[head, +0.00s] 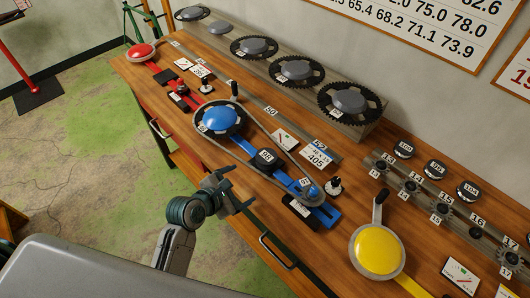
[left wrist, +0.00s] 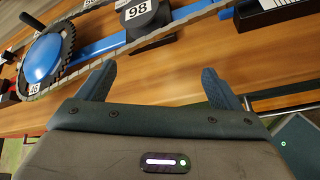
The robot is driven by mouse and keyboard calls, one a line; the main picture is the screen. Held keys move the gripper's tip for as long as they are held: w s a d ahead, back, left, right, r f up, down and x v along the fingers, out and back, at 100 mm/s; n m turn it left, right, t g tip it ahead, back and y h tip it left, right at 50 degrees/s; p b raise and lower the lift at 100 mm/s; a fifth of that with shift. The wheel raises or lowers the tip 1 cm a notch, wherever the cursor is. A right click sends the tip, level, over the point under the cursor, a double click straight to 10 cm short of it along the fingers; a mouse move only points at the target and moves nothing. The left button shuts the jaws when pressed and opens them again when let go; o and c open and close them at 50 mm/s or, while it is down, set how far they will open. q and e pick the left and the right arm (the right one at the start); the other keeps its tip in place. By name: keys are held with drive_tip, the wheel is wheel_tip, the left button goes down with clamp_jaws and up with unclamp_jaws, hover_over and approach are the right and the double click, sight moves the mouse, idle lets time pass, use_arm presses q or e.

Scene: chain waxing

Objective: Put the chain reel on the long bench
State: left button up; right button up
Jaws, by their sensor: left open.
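The long bench (head: 231,170) is a wooden workbench running diagonally through the head view; its wooden top also fills much of the left wrist view (left wrist: 160,80). My left gripper (head: 236,190) is open and empty at the bench's near edge, beside the blue station. Its two dark fingers stand apart in the left wrist view (left wrist: 157,85), with bare wood between them. I cannot make out a separate chain reel in either view. A chain (head: 252,127) loops around a blue-capped wheel (head: 219,119) and a small sprocket at the blue station's other end. My right gripper is not in view.
A block marked 98 (left wrist: 138,12) stands inside the chain loop. A yellow disc (head: 378,250) and a red disc (head: 140,51) sit on the bench. Large sprockets (head: 297,70) line the back shelf; small numbered ones (head: 411,187) stand at right. Open floor lies left of the bench.

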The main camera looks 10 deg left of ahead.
sight(265, 157)
use_arm(q)
drive_tip(key=w+n, duration=0.1)
drive_tip(key=n, duration=0.1)
drive_tip(key=w+d+r+n+t, duration=0.1)
drive_tip(key=n, duration=0.1)
drive_tip(key=shift+w+r+n, duration=0.15)
drive_tip(key=shift+w+n, duration=0.15)
drive_tip(key=shift+w+d+r+n+t+h, duration=0.15)
drive_tip(key=shift+w+n+t+h, duration=0.15)
drive_tip(key=shift+w+n, duration=0.4)
drive_tip(key=p+x, duration=0.1)
drive_tip(key=x, duration=0.4)
drive_tip(key=shift+w+d+p, duration=0.2)
drive_tip(key=shift+w+p, duration=0.35)
drive_tip(key=p+x, duration=0.1)
drive_tip(key=x, duration=0.2)
drive_tip(key=shift+w, duration=0.15)
drive_tip(key=shift+w+d+f, duration=0.15)
drive_tip(key=shift+w+f, duration=0.2)
drive_tip(key=shift+w, duration=0.15)
drive_tip(key=shift+s, duration=0.1)
drive_tip(key=c, duration=0.5)
drive_tip(key=shift+r, duration=0.1)
drive_tip(key=c, duration=1)
